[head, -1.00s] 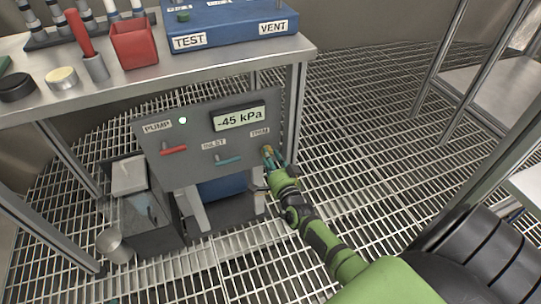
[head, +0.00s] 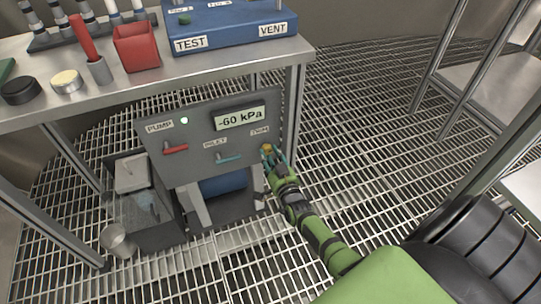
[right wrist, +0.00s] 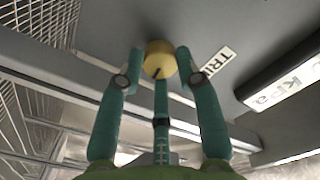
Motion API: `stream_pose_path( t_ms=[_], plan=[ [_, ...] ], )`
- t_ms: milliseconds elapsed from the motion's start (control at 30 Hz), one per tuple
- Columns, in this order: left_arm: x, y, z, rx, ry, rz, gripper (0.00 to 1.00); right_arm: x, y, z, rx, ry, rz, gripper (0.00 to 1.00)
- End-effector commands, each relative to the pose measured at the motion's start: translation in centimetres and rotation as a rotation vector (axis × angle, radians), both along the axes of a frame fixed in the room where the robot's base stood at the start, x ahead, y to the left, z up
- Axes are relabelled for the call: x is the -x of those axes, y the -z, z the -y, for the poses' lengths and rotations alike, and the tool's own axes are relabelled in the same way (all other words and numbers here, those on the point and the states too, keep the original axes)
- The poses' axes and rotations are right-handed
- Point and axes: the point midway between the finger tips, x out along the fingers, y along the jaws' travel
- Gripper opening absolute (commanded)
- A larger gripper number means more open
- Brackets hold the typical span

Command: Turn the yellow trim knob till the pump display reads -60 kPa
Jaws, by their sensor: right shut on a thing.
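The pump panel (head: 195,172) is a grey plate below the bench top. Its display (head: 240,117) reads -60 kPa. The yellow trim knob (head: 267,149) sits at the panel's right side under its label, mostly covered by my fingers in the head view. In the right wrist view the knob (right wrist: 160,58) shows with a dark mark on its face. My right gripper (head: 271,158) is shut on the knob, its teal fingers around it, also in the right wrist view (right wrist: 158,70). My left gripper is not in view.
A red lever (head: 176,149) and a teal lever (head: 229,158) are on the panel, with a lit lamp (head: 184,120) above. The bench (head: 215,71) overhangs the panel and carries a blue case (head: 230,25) and a red cup (head: 137,46). Grating floor lies open to the right.

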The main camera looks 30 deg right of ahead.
Motion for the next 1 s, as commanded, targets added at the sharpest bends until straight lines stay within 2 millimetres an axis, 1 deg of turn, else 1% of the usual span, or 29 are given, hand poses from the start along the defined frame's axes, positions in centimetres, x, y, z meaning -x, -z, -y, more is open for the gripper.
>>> stream_pose_path(
  t_ms=[33, 467, 500, 533, 567, 867, 1000],
  plan=[
    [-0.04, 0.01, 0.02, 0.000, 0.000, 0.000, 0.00, 0.04, -0.37, 0.54, 0.009, 0.009, 0.008, 0.02],
    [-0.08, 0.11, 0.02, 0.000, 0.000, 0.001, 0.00, -0.05, -0.50, 0.55, 0.019, 0.009, 0.009, 0.02],
    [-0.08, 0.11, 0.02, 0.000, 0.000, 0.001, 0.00, -0.05, -0.51, 0.56, 0.019, 0.009, 0.009, 0.39],
    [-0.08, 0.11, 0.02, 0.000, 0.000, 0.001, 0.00, -0.06, -0.53, 0.56, 0.018, 0.009, 0.011, 0.51],
    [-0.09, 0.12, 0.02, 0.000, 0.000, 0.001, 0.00, -0.06, -0.54, 0.55, 0.018, 0.009, 0.011, 0.58],
    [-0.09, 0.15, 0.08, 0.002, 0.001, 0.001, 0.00, -0.03, -0.25, 0.21, 0.015, 0.004, 0.002, 0.58],
    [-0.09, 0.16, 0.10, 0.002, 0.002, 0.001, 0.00, 0.73, -0.07, -0.02, 0.014, 0.003, 0.000, 0.58]
  ],
)
